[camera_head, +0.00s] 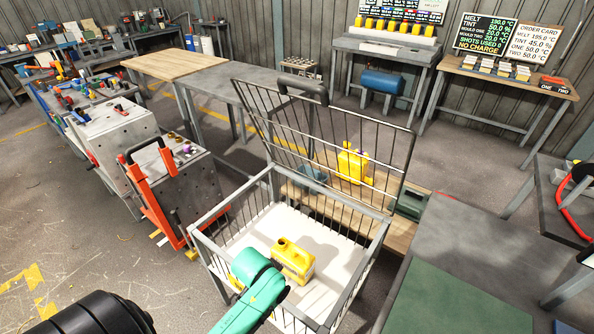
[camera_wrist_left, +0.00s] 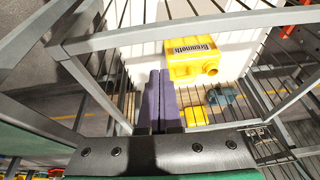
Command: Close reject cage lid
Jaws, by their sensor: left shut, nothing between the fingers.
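The reject cage (camera_head: 205,243) is an open-topped grey barred box with a white floor. Its barred lid (camera_head: 330,130) stands raised at the far side, tilted back, with a black handle (camera_head: 303,84) on its top edge. A yellow jerry can (camera_head: 293,261) lies in the cage; it also shows in the left wrist view (camera_wrist_left: 195,62). My teal left arm reaches over the near side of the cage; its fingers are hidden in the head view. In the left wrist view my left gripper (camera_wrist_left: 160,74) has its purple fingers together and empty, beside the can in the picture. My right gripper is out of view.
Behind the lid, a yellow can (camera_head: 352,163) stands on a low wooden bench (camera_head: 400,232). A grey table with a green mat (camera_head: 460,300) is to the right. A grey machine with an orange frame (camera_head: 160,190) stands to the left. Floor shows between them.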

